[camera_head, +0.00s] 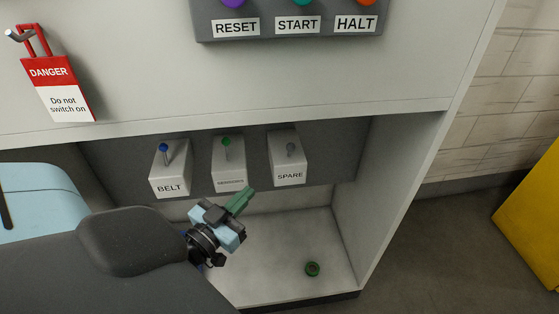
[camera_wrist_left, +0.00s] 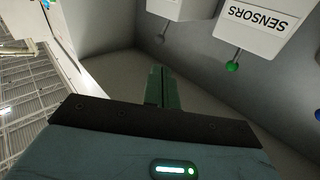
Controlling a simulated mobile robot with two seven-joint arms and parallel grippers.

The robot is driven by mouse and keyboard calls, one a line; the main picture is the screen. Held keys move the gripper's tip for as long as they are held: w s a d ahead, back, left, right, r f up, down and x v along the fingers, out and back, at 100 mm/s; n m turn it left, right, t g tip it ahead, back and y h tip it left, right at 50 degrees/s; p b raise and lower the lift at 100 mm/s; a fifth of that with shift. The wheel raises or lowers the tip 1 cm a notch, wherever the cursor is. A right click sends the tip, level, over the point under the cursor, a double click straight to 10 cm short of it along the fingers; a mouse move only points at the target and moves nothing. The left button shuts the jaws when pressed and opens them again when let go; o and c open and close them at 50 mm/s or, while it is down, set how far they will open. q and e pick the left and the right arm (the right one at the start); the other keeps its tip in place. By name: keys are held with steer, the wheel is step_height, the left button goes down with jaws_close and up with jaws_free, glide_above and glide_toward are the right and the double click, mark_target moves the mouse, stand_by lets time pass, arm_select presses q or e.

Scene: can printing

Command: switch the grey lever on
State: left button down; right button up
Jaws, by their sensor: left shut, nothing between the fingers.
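The grey lever (camera_head: 290,147) stands on the front of the white SPARE box (camera_head: 287,167), its ball end up near the box's top edge. It also shows in the left wrist view (camera_wrist_left: 160,39), beside the box marked SENSORS. My left gripper (camera_head: 247,192) is shut and empty, its green fingers together and pointing up and right. It is below and left of the SPARE box, apart from the lever. The shut fingertips also show in the left wrist view (camera_wrist_left: 157,70). My right gripper is out of view.
The BELT box (camera_head: 171,178) has a blue lever, and the SENSORS box (camera_head: 229,172) a green lever. A red DANGER tag (camera_head: 60,88) hangs at upper left. RESET, START and HALT buttons are above.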

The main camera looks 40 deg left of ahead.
arm_select(q)
steer(key=shift+w+r, duration=0.1)
steer(key=shift+r, duration=0.1)
steer(key=shift+w, duration=0.1)
steer(key=p, duration=0.5)
glide_toward(288, 150)
steer(key=w, duration=0.5)
steer(key=shift+w+a+r, duration=0.15)
steer(key=shift+a+r, duration=0.1)
steer(key=shift+a, duration=0.05)
steer(key=shift+w+a+f, duration=0.1)
steer(key=shift+w, duration=0.6)
